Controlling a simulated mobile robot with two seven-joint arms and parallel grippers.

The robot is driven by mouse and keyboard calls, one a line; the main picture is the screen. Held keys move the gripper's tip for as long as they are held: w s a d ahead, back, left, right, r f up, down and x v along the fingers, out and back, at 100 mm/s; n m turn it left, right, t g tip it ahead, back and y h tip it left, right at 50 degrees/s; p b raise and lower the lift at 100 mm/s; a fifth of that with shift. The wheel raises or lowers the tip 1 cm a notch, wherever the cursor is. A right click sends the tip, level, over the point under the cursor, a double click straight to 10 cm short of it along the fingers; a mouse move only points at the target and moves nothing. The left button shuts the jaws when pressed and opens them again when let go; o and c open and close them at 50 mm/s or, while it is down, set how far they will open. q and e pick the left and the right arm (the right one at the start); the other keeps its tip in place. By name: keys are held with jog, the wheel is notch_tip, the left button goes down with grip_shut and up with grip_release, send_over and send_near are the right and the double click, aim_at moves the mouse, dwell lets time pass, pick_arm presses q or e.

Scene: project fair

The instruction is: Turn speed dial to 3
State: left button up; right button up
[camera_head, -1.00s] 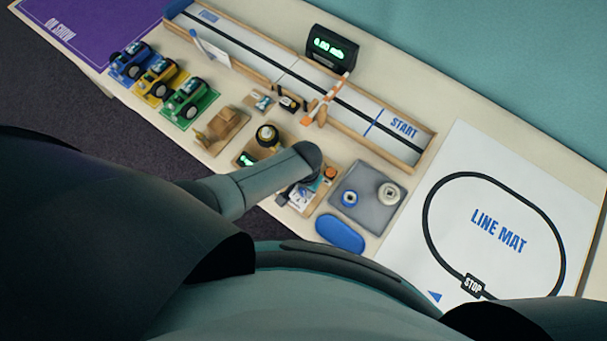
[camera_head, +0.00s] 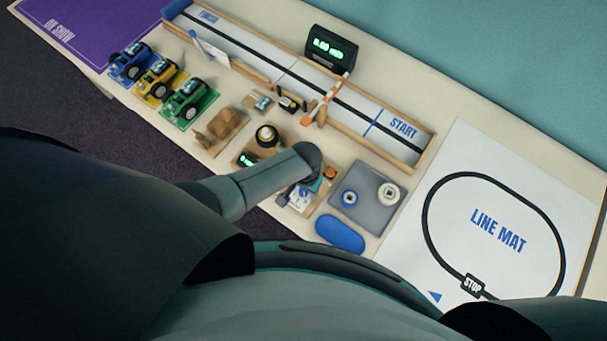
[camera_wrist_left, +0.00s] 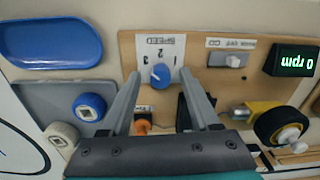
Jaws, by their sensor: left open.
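The speed dial (camera_wrist_left: 160,76) is a small blue knob on a white plate marked SPEED, with numbers around it, on a wooden board (camera_wrist_left: 206,84). A pale mark shows on the knob; which number it points to is too small to tell. The label is upside down in the left wrist view. My left gripper (camera_wrist_left: 161,72) is open, one finger on each side of the dial; I cannot tell whether they touch it. My right gripper is not in view.
An orange knob (camera_head: 330,172), a grey tray (camera_head: 368,211) and a blue tray (camera_head: 340,234) are close by. A track (camera_head: 345,114) lies behind.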

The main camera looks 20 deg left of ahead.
aim_at(304, 192)
pick_arm(q)
jog(key=shift+r, duration=0.45)
notch_tip(304, 192, up, 14)
jog(key=p, duration=0.5)
jog(key=shift+r+p, duration=0.2)
jog(key=shift+p, duration=0.15)
jog(key=shift+d, duration=0.1)
